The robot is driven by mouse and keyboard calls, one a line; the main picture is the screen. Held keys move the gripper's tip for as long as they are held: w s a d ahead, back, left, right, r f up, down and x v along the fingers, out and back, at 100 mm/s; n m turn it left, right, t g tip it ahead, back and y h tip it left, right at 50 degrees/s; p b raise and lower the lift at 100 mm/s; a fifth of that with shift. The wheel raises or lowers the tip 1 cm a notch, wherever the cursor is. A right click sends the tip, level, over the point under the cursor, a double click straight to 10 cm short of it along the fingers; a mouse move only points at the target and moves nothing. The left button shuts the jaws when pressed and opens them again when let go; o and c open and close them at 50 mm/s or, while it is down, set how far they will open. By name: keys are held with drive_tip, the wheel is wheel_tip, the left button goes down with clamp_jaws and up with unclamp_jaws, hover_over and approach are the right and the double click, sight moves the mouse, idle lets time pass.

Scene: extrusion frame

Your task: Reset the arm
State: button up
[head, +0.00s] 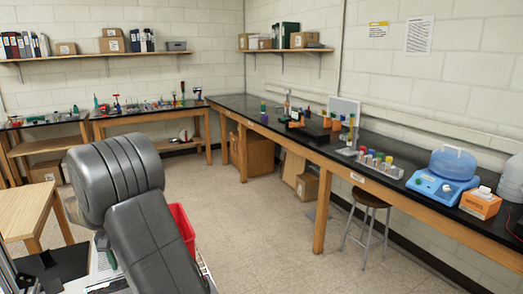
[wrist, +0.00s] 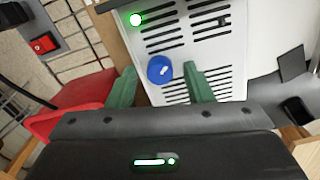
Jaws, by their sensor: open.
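My gripper (wrist: 159,78) shows in the wrist view with its two green fingers spread apart. No object is held between them. Beyond the fingertips, a blue round object (wrist: 160,69) appears against a white slotted panel (wrist: 205,40); I cannot tell how far it is from the fingers. In the head view my grey arm links fill the lower left, bent near the top. My gripper is hidden in that view.
A red bin (head: 183,226) stands beside my arm and shows at the left in the wrist view (wrist: 85,92). A wooden table (head: 25,205) is at the left. A long black-topped bench (head: 330,150) runs along the right wall, with a stool (head: 370,205) before it. Middle floor is clear.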

drive_tip(key=m, duration=1.4)
drive_tip(key=shift+d, duration=0.1)
idle(0.6)
